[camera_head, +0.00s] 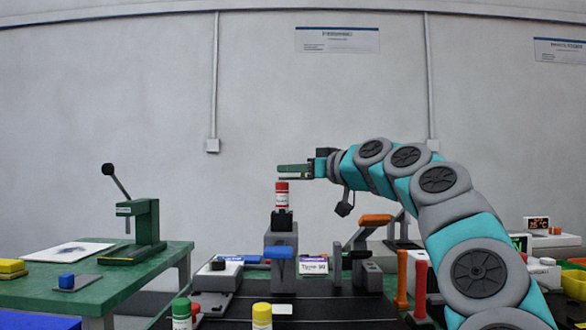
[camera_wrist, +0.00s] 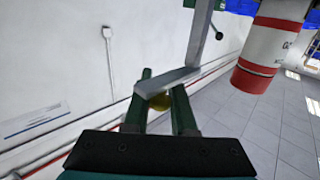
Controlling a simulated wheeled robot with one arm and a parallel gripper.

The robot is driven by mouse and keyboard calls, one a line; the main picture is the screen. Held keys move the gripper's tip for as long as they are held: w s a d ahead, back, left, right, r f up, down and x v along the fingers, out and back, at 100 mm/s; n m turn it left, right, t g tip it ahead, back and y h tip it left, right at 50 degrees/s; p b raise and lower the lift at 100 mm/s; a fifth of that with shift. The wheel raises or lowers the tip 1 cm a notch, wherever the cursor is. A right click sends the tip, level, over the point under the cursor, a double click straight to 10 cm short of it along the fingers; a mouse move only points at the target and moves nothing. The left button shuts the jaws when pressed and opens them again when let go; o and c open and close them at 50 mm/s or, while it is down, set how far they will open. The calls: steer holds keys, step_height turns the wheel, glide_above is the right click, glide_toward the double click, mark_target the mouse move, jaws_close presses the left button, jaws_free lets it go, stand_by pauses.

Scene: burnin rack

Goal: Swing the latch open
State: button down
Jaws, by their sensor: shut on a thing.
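My gripper (camera_head: 294,171) reaches left above the rack in the head view, its dark green fingers level over a red-and-white bottle (camera_head: 281,195). A grey bent metal bar (camera_wrist: 168,82), which looks like the latch, crosses at the fingertips beside the knob. The gripper is shut on this latch at the knob. The latch is hard to make out in the head view. The bottle shows large in the wrist view (camera_wrist: 271,45), apart from the fingers.
A green press (camera_head: 146,225) with a black-ball lever stands on the left green table (camera_head: 128,283). An orange-handled lever (camera_head: 376,220) stands below my arm. Bottles with green (camera_head: 181,312) and yellow (camera_head: 262,314) caps stand in front. Air left of my gripper is clear.

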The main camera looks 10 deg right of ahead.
steer(key=shift+r, duration=0.2)
steer(key=c, duration=0.8)
jaws_free()
steer(key=shift+f, duration=0.1)
steer(key=shift+o, duration=0.2)
steer(key=shift+s+d, duration=0.1)
steer(key=shift+s, duration=0.05)
steer(key=v, duration=0.7)
steer(key=shift+s+d+b, duration=0.2)
steer(key=shift+b, duration=0.1)
